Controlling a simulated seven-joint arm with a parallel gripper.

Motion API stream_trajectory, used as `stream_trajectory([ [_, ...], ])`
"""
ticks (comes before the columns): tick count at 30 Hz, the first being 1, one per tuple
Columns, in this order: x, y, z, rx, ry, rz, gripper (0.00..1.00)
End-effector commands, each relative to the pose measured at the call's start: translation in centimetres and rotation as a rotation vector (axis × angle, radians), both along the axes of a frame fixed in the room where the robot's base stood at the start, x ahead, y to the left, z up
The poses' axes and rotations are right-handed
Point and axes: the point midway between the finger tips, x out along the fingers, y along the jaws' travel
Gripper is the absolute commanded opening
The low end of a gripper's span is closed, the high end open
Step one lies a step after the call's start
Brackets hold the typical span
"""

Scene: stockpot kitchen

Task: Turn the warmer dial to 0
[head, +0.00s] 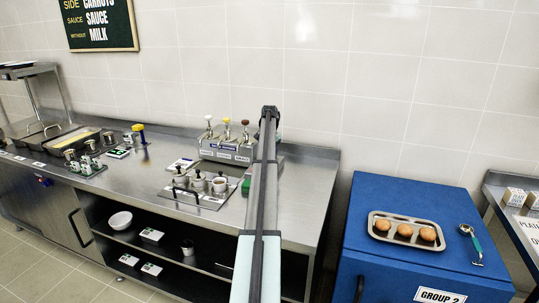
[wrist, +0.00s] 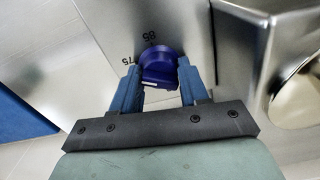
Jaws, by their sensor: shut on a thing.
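The purple-blue warmer dial (wrist: 158,66) sits on a bare metal panel in the wrist view. The printed numbers 75 and 85 show beside its upper left edge, and a pale mark shows on its lower side. I see no 0 in the view. My gripper (wrist: 160,77) has its two blue fingers on either side of the dial and is shut on it.
A steel counter (head: 150,165) holds a rack with lidded pots (head: 200,185) left of my arm. A blue cabinet (head: 370,260) with a muffin tin (head: 378,231) stands to the right.

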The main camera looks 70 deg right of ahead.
Motion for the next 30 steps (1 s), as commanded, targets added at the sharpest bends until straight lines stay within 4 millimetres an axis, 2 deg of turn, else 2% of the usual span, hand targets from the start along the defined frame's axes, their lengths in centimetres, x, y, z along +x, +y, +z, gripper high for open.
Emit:
stream_trajectory([
  [1,0.00,0.00,0.01,0.000,0.000,0.000,0.32],
  [7,0.00,-0.01,0.01,0.000,0.000,0.000,0.13],
  [14,-0.01,-0.01,0.02,0.000,0.000,0.020,0.13],
  [20,-0.01,-0.01,0.02,0.000,0.000,0.104,0.13],
  [30,-0.01,-0.01,0.03,0.000,0.000,0.393,0.13],
])
